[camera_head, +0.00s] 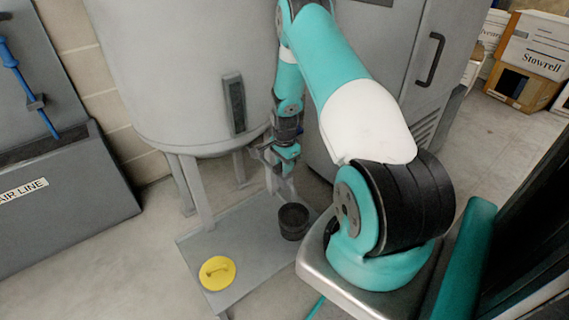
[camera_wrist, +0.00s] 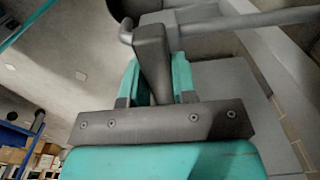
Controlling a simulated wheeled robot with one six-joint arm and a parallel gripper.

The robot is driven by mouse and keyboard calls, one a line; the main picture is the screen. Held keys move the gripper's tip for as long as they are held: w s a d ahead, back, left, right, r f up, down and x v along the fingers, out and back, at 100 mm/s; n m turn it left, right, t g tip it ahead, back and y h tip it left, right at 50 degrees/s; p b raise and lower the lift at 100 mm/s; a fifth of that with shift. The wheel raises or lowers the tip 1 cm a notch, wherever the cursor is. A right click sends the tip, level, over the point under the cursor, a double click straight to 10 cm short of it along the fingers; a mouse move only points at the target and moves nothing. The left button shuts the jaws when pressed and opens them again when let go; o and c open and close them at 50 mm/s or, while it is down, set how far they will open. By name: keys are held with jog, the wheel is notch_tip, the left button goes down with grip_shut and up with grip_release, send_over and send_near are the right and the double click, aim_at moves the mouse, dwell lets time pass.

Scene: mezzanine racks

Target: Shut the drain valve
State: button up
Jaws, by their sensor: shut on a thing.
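A large pale grey tank (camera_head: 185,75) stands on legs, and my gripper (camera_head: 276,154) is at its lower right side. In the wrist view my gripper (camera_wrist: 156,85) has its two teal fingers on either side of a dark grey lever (camera_wrist: 152,58), shut on it. The lever meets a thin grey bar at its upper end and looks like the drain valve's handle. In the head view the valve is mostly hidden behind my gripper, and I cannot tell its lever's angle there.
A black bucket (camera_head: 293,226) stands on a grey plate (camera_head: 232,240) below my gripper. A grey cabinet (camera_head: 384,60) stands close behind my arm. Boxes (camera_head: 537,45) are at the far right.

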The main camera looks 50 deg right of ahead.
dwell(0.3)
jog(key=o, duration=0.9)
jog(key=shift+r, duration=0.15)
notch_tip(320, 180, up, 17)
jog(key=p, duration=0.3)
jog(key=shift+r, duration=0.1)
